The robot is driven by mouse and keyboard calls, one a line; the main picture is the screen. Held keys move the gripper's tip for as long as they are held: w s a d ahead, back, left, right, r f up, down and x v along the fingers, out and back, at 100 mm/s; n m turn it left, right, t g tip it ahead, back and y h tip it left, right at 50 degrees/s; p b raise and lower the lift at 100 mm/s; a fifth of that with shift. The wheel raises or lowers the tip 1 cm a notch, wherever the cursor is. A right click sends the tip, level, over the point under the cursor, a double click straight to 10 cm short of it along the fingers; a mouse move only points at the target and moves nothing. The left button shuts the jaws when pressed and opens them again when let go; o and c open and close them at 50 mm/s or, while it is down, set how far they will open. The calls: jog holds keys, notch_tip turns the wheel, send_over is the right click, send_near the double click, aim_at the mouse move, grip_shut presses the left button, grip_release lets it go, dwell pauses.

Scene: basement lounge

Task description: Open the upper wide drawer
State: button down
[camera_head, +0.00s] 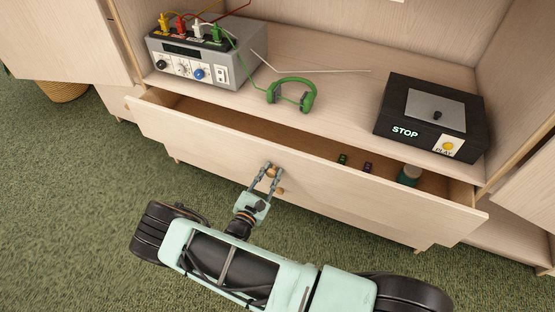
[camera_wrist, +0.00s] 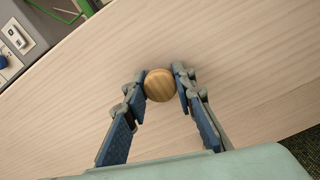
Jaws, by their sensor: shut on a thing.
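The wide drawer (camera_head: 215,148) below the open shelf is partly pulled out. Its inside shows as a strip behind the plain pale wood front. A round wooden knob (camera_wrist: 159,85) sits on the drawer front, between my fingertips in the wrist view. My gripper (camera_head: 271,172) reaches the middle of the front from below and is shut on the knob. It also shows in the wrist view (camera_wrist: 160,88), with a blue-padded finger on each side of the knob. The deeper inside of the drawer is hidden under the shelf.
A grey device (camera_head: 205,55) with coloured plugs, green headphones (camera_head: 292,92) and a black box (camera_head: 432,118) marked STOP stand on the shelf. A jar (camera_head: 408,175) and small dark items (camera_head: 343,159) lie in the drawer. Green carpet (camera_head: 75,190) is clear at left.

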jog(key=v, duration=1.6)
jog(key=shift+s, duration=0.4)
jog(key=c, duration=1.6)
grip_release()
jog(key=shift+a, duration=0.1)
jog(key=v, duration=1.2)
